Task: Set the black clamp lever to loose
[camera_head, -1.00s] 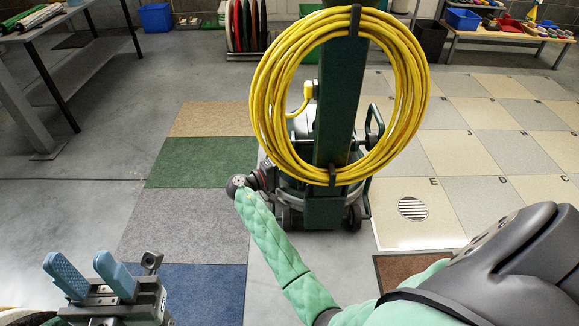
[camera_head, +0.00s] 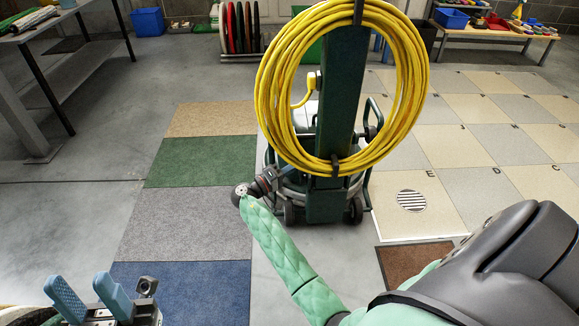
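The floor buffer stands upright in the middle, with a dark green handle column (camera_head: 340,110) and a large coil of yellow cord (camera_head: 272,85) hung on black hooks. A dark rounded part (camera_head: 371,132) shows at the column's right side; I cannot tell whether it is the black clamp lever, or its setting. My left gripper (camera_head: 88,298), with two blue fingers, is at the bottom left, open and empty, well apart from the buffer. My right arm, in a green sleeve, reaches from the lower right to the buffer's left side; its gripper cannot be made out there.
Carpet tiles (camera_head: 190,222) lie left of the buffer, and pale floor tiles (camera_head: 455,145) lie to its right. A brown mat (camera_head: 413,262) is at the lower right. A rack of round pads (camera_head: 240,30) and a blue bin (camera_head: 148,21) stand at the back. A metal table (camera_head: 60,30) is at the left.

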